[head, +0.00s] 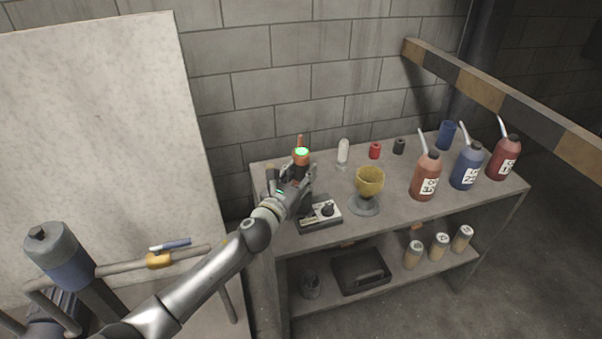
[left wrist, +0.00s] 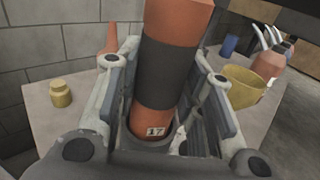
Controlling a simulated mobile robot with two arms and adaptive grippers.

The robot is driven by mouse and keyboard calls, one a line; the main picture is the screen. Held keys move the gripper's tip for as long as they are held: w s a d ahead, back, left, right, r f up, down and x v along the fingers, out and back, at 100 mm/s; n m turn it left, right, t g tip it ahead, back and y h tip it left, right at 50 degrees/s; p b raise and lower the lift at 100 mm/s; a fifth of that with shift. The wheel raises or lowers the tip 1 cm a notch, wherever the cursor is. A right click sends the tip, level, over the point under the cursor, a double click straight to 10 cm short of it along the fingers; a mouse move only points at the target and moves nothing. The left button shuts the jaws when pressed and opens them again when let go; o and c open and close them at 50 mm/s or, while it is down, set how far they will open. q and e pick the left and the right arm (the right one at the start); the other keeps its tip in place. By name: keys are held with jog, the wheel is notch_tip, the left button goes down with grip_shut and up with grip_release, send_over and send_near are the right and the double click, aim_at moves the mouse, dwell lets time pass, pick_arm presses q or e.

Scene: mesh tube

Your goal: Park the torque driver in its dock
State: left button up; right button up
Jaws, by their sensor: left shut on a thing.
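The torque driver, an orange cylinder with a dark band, stands between my left gripper's fingers in the left wrist view (left wrist: 172,70). In the head view its orange top (head: 301,158) shows a glowing green ring. My left gripper (head: 290,185) is shut on the driver above the back left of the shelf top; its fingers flank the driver in the left wrist view (left wrist: 165,90). The driver's lower end, beside a "17" label, meets a dark round rim (left wrist: 150,143). Whether this is the dock, and how deep the driver sits, I cannot tell. My right gripper is out of view.
A control box (head: 332,212) with knobs lies just right of my gripper. A yellow cup (head: 369,181) on a grey stand is further right, then bottles (head: 426,176). A small yellow jar (left wrist: 60,93) is left of the gripper. A striped beam (head: 490,88) crosses at right.

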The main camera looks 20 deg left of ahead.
pick_arm(q)
jog(key=shift+f, duration=0.1)
jog(key=o, duration=1.2)
jog(key=shift+c, duration=0.2)
jog(key=shift+o, duration=0.2)
jog(key=shift+f, duration=0.1)
jog(key=shift+s+f, duration=0.1)
jog(key=shift+f, duration=0.05)
jog(key=s+a, duration=0.1)
jog(key=s, duration=1)
jog(key=shift+s+a+r, duration=0.2)
jog(key=shift+s+a, duration=0.2)
